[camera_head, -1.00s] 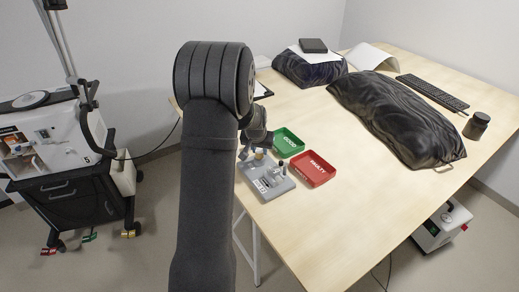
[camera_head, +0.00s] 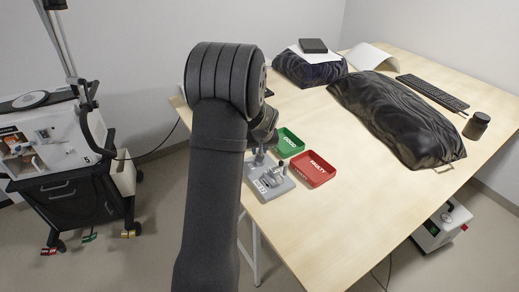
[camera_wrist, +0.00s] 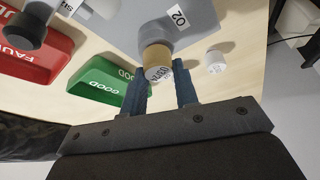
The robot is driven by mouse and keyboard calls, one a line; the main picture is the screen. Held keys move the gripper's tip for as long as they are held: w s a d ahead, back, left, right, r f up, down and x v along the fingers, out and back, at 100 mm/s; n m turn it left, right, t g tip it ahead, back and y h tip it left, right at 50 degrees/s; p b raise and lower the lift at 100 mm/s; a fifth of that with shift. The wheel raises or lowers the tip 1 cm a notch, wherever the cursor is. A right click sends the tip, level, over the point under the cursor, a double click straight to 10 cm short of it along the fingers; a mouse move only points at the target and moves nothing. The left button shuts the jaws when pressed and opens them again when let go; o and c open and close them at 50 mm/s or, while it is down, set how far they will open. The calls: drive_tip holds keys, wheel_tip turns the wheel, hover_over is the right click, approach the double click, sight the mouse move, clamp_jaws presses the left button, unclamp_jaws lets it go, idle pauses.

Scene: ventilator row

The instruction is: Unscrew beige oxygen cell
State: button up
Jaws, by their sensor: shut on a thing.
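In the wrist view a beige-topped round cell (camera_wrist: 157,55) with a pale, lettered body sits between the two blue fingers of my gripper (camera_wrist: 161,86). The gripper is shut on it. The cell is at the edge of the grey fixture (camera_wrist: 125,32), labelled O2; I cannot tell whether it is still seated. In the head view the fixture (camera_head: 268,187) is on the table's near left corner. My gripper (camera_head: 258,157) is over its back left part, and my wrist hides much of the grip.
A green GOOD tray (camera_head: 290,142) and a red FAULTY tray (camera_head: 313,169) stand beside the fixture. A small white cylinder (camera_wrist: 215,62) is close to the cell. A large dark bag (camera_head: 395,115) lies further right. The table between it and the trays is clear.

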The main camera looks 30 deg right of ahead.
drive_tip(key=shift+n+y, duration=0.3)
drive_tip(key=shift+n, duration=0.3)
drive_tip(key=shift+n+y, duration=0.4)
drive_tip(key=shift+n, duration=0.8)
drive_tip(key=n+y, duration=0.1)
drive_tip(key=n, duration=0.2)
drive_tip(key=shift+n+y, duration=0.3)
drive_tip(key=o, duration=0.8)
drive_tip(key=shift+r, duration=0.1)
